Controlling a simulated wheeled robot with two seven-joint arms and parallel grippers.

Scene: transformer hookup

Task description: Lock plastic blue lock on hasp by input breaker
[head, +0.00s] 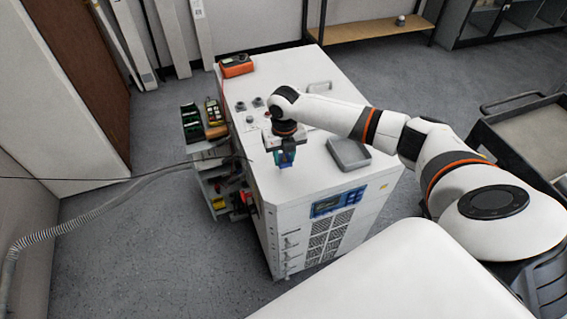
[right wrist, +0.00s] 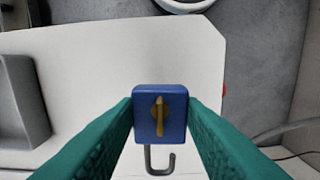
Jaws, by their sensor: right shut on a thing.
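My right gripper (head: 286,156) is above the front left part of the white cabinet's top (head: 325,86). In the right wrist view its two green fingers (right wrist: 160,118) are shut on a blue padlock (right wrist: 174,94). A brass key or keyway piece shows on the lock's face. The lock's grey shackle (right wrist: 158,160) sticks out as a hook with a free end, so it is open. In the head view the lock is too small to tell from the fingers. The hasp and input breaker cannot be made out. My left gripper is not in view.
A grey tray (head: 348,153) lies on the cabinet top right of my gripper. An orange meter (head: 236,66) and several dark knobs are further back. A tool cart (head: 212,158) stands against the left side. A dark cart (head: 530,135) is at right.

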